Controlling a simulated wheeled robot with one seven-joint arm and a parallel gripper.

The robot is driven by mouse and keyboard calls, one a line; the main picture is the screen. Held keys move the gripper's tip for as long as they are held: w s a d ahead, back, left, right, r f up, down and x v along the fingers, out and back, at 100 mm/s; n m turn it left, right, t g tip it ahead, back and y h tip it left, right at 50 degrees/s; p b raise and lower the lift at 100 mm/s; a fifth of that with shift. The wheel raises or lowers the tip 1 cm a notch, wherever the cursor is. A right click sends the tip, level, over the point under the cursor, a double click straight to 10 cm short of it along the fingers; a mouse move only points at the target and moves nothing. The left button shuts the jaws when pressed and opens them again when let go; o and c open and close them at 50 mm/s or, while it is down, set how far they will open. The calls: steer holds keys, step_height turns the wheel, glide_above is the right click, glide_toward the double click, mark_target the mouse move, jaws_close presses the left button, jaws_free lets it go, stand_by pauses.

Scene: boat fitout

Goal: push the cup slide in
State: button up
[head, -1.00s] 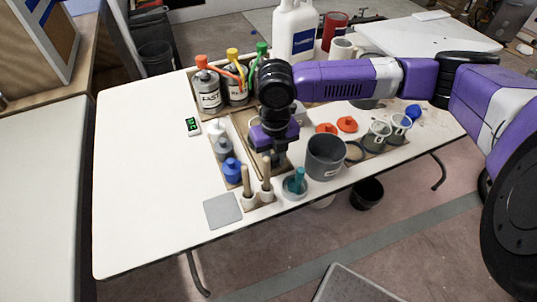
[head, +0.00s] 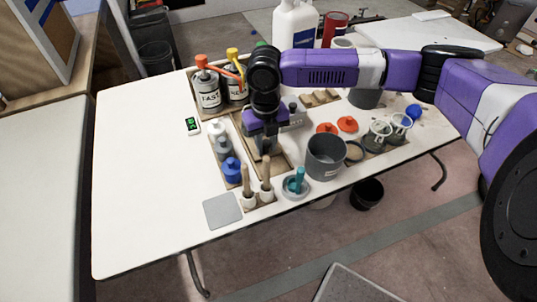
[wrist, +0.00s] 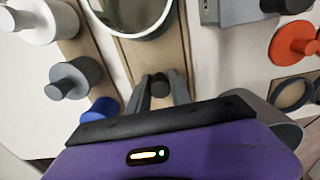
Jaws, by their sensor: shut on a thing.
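The cup slide is a tan wooden strip (wrist: 148,58) in the wrist view, running from the top down to my fingers. My gripper (wrist: 160,92) is shut on a small dark knob (wrist: 159,84) at the near end of the strip. In the head view my gripper (head: 264,148) points down over the wooden slide frame (head: 278,162); my wrist hides the cup and much of the slide there.
Two wooden-handled brushes (head: 266,178) and a teal-handled pot (head: 295,185) are in front. A dark grey bucket (head: 326,156) stands right. Labelled pump cans (head: 208,92) stand behind.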

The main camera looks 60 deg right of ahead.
steer(key=shift+w+d+b, duration=0.15)
steer(key=shift+w+d, duration=0.35)
steer(key=shift+w, duration=0.25)
steer(key=shift+w+d+b, duration=0.1)
steer(key=shift+w+d, duration=0.45)
steer(key=shift+w, duration=0.25)
steer(key=shift+w+d+b, duration=0.15)
steer(key=shift+w+d, duration=0.35)
steer(key=shift+w, duration=0.25)
steer(key=o, duration=1.9)
steer(key=shift+o, duration=0.2)
steer(key=shift+r+p, duration=3.1)
steer(key=shift+r, duration=0.45)
